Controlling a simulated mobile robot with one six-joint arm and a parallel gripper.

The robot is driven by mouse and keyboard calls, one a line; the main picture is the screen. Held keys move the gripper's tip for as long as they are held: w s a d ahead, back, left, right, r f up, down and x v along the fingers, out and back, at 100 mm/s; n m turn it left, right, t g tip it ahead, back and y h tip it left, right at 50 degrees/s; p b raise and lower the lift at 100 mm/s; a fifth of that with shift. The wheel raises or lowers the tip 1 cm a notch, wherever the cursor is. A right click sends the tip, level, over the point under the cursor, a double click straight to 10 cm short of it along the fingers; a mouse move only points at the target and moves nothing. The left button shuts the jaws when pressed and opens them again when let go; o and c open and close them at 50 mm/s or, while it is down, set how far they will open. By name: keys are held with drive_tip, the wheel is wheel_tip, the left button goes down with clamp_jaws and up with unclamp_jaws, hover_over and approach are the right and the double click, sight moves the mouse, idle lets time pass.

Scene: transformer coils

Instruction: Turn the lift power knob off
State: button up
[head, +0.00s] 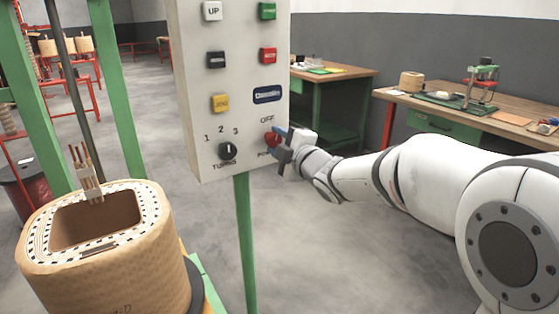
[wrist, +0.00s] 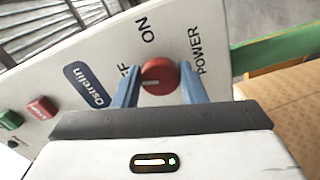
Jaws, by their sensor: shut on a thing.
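The red power knob (wrist: 160,72) is on the white control panel (wrist: 80,60), and it also shows in the head view (head: 271,140) under the word OFF. My gripper (wrist: 159,78) has its two blue fingers on either side of the knob, shut on it. A short pale mark on the knob runs sideways toward the left finger in the wrist view. That finger partly covers the OFF label. ON and POWER are readable. In the head view, my gripper (head: 281,136) is at the panel's lower right and partly hides the knob and the POWER label.
A black three-position knob (head: 228,151) is left of the red one. Several push buttons are above. A green post (head: 246,240) holds the panel. A large wrapped coil (head: 105,255) stands at lower left. Workbenches (head: 440,98) are behind; the floor between is clear.

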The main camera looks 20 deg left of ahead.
drive_tip(key=shift+a+r+n+b, duration=0.1)
drive_tip(key=shift+r+n+b, duration=0.05)
drive_tip(key=shift+n+b, duration=1.45)
drive_tip(key=o, duration=1)
drive_tip(key=p+v, duration=0.1)
drive_tip(key=v, duration=0.6)
drive_tip(key=shift+s+d, duration=0.2)
drive_tip(key=shift+d, duration=0.15)
